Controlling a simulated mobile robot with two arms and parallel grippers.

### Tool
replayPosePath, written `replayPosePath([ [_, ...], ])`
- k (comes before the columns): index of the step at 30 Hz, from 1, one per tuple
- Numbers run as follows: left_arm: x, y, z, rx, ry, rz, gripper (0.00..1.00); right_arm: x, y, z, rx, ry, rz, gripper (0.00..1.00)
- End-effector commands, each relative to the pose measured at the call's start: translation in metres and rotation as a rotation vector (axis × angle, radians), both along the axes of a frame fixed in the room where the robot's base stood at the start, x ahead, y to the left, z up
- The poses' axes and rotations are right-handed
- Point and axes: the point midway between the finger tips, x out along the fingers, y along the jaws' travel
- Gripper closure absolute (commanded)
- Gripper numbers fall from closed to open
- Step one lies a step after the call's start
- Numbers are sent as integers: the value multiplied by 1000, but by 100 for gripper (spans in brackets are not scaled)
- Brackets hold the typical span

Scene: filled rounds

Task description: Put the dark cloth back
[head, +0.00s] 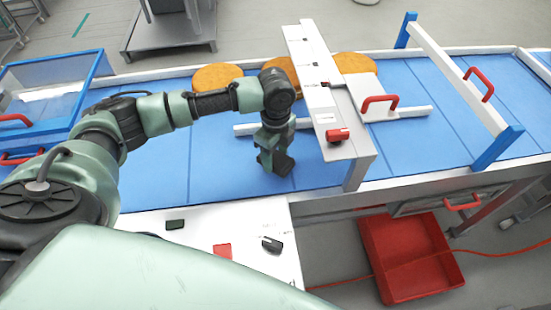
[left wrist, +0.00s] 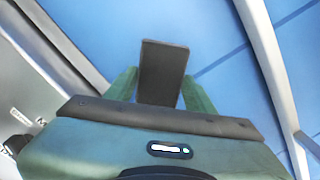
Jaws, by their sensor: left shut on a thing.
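My left gripper (head: 268,160) is over the blue belt (head: 215,165), beside the white guard plate. It is shut on a dark, flat, rectangular piece, which looks like the dark cloth (head: 284,165). In the left wrist view the dark cloth (left wrist: 163,72) stands out between the two green fingers (left wrist: 161,92), with blue belt beyond it. I cannot tell whether it touches the belt. My right gripper is in neither view.
The white guard plate (head: 318,80) with a red knob (head: 338,135) stands close right of the gripper. Orange-brown rounds (head: 218,77) lie behind. A white side table (head: 200,262) bears a dark green pad (head: 175,225), a red square (head: 222,251) and a black item (head: 271,244). A red bin (head: 410,265) is on the floor.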

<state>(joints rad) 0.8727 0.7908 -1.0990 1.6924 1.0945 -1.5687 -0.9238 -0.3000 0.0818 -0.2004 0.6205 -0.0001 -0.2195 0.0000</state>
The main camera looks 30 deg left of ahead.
Motion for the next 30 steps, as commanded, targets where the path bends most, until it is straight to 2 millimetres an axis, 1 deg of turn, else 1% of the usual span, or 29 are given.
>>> replayPosePath([
  [1, -1, 0, -8, -1, 4, 2, 78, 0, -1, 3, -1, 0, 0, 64],
  [3, 0, -1, -17, -1, 2, 1, 78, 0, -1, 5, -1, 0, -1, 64],
  [6, 0, 0, -24, -1, 1, 0, 78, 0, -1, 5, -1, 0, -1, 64],
  [17, 0, -1, -28, -1, 1, 0, 78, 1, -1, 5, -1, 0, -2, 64],
  [18, 0, -1, -28, -1, 0, 0, 38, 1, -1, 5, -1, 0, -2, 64],
  [19, 0, -1, -28, -1, 0, 0, 30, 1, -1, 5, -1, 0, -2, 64],
  [20, 0, -1, -27, -1, 0, 0, 24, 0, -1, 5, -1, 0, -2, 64],
  [30, 0, 0, -25, -1, -1, 0, 24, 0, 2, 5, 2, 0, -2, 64],
])
